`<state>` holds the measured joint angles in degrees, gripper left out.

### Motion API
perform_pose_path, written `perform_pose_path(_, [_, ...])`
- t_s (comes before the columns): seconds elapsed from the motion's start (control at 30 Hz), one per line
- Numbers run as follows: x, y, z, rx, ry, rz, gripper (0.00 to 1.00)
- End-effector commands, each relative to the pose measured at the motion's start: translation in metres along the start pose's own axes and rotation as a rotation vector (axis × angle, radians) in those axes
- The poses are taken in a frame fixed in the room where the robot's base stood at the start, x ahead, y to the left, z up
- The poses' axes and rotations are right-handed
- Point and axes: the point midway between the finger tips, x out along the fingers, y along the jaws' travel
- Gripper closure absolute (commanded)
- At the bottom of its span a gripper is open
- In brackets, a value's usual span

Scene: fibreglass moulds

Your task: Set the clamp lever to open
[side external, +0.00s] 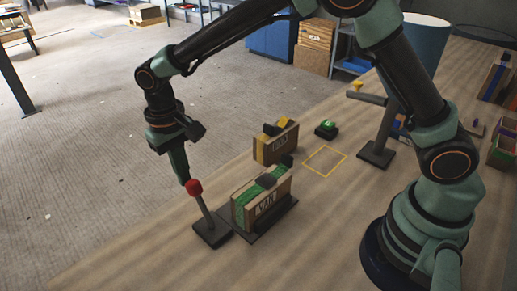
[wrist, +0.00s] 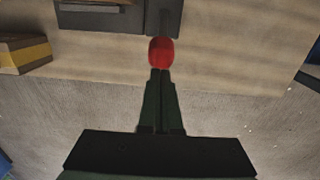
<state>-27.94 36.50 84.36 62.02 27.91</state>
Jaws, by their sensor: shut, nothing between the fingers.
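The clamp lever (side external: 205,212) is a grey rod with a red knob (side external: 193,187) on a dark base plate (side external: 212,236) near the table's front left edge. In the side view the rod leans up and to the left, away from the nearby box. My gripper (side external: 187,179) is shut and empty, pointing down with its fingertips at the red knob. In the wrist view the closed fingertips (wrist: 160,71) meet the edge of the red knob (wrist: 161,52). I cannot tell whether they press on it. The knob hides most of the rod there.
A box with a green band (side external: 270,207) stands on a dark plate right beside the lever. Behind it are a box with a yellow band (side external: 265,150), a green button (side external: 327,126) and a yellow square outline (side external: 325,161). A dark stand (side external: 376,154) is farther right. The front table is clear.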

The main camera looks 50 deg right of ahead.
Motion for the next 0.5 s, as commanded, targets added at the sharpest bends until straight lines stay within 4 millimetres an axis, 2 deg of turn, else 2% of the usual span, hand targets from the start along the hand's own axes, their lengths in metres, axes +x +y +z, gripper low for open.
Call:
perform_pose_path(0.27, [-0.007,0.001,0.015,-0.001,0.078,-0.042,1.00])
perform_pose_path(0.5, [-0.014,0.000,0.038,-0.004,0.125,-0.070,1.00])
